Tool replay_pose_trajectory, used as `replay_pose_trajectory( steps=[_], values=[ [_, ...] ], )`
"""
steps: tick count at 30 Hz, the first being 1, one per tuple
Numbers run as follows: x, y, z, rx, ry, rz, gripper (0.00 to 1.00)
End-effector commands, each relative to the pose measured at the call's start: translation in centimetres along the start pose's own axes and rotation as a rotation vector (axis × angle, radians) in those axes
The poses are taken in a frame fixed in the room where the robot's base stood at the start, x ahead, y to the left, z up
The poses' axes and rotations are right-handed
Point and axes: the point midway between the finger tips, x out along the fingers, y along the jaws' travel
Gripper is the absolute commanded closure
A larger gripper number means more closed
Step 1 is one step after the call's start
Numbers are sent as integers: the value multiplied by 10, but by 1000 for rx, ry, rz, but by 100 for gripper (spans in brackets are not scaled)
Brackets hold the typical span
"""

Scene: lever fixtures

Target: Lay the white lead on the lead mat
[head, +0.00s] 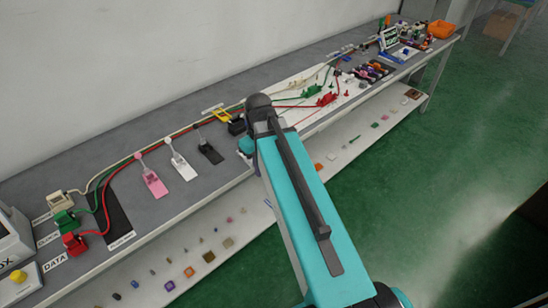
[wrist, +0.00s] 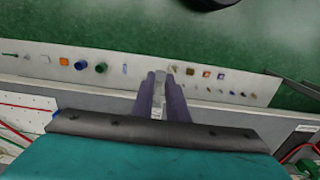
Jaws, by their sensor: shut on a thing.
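My gripper (wrist: 161,80) is low in the wrist view's middle, its two dark fingers close together. A small pale thing (wrist: 158,108) shows between them. I cannot tell whether it is the end of the white lead. In the head view my arm hides the gripper, near the bench's front edge. A cream-white lead (head: 82,187) runs from a cream connector block (head: 60,201) at the left along the back of the bench. Pale cables also show on the white panel (head: 292,121). A dark strip (head: 116,207), possibly the lead mat, lies beside the blocks; its label is unreadable.
Green (head: 64,221) and red (head: 74,243) blocks have leads running back. Pink (head: 153,182), white (head: 182,170) and black (head: 210,153) tags lie mid-bench. Red (head: 327,99) and green (head: 311,91) clips lie on the panel. A lower shelf (wrist: 40,62) holds small parts.

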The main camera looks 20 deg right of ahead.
Motion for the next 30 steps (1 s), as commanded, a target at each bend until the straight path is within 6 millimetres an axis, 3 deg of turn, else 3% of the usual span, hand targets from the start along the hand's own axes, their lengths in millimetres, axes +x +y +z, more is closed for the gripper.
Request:
replay_pose_trajectory(
  steps=[8, 21, 30],
  values=[
    [-11, 6, -14, -26, 1, 0, 100],
    [-68, 26, -68, -153, 1, 1, 100],
    [-83, 30, -78, -187, 0, 0, 100]
  ],
)
